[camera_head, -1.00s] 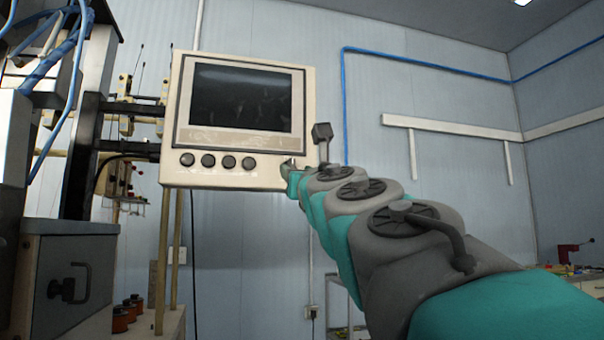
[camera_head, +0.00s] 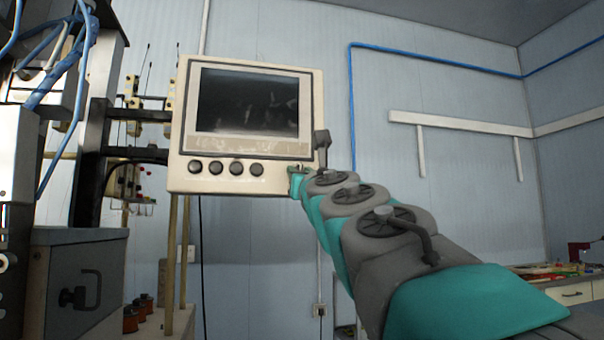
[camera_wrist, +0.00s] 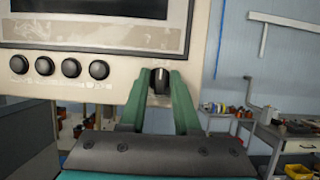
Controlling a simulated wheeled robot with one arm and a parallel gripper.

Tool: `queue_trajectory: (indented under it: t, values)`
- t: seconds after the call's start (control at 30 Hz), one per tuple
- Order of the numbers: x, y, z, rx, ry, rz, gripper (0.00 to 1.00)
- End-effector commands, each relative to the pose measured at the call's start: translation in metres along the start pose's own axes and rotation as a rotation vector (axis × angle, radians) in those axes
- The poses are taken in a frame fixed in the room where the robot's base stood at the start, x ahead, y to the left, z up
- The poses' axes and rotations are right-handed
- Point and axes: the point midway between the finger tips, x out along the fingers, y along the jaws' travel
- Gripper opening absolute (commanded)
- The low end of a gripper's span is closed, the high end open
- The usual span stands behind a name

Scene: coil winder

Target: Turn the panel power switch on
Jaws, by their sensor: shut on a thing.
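The cream control panel (camera_head: 270,178) with a dark screen (camera_head: 247,101) stands in front of me. In the wrist view the panel (camera_wrist: 118,95) fills the upper left. The power switch (camera_wrist: 160,80) is a black knob at the panel's lower right, with a pale upright mark. My gripper (camera_wrist: 161,76) has its two green fingers on either side of the knob and is shut on it. In the head view my gripper (camera_head: 297,180) is at the panel's lower right corner, and the arm hides the switch there.
Several round black buttons (camera_head: 215,167) line the panel's lower left. A dark machine frame with blue cables (camera_head: 62,80) stands at the left. A grey drawer box (camera_head: 85,285) is below it. A workbench with clutter (camera_wrist: 285,128) is at the right, away from the panel.

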Motion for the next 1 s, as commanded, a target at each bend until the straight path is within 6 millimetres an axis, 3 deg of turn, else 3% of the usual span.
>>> queue_trajectory:
  t: [1.0]
  values:
    - [0.0005, 0.0011, -0.0002, 0.07, 0.001, -0.028, 0.0]
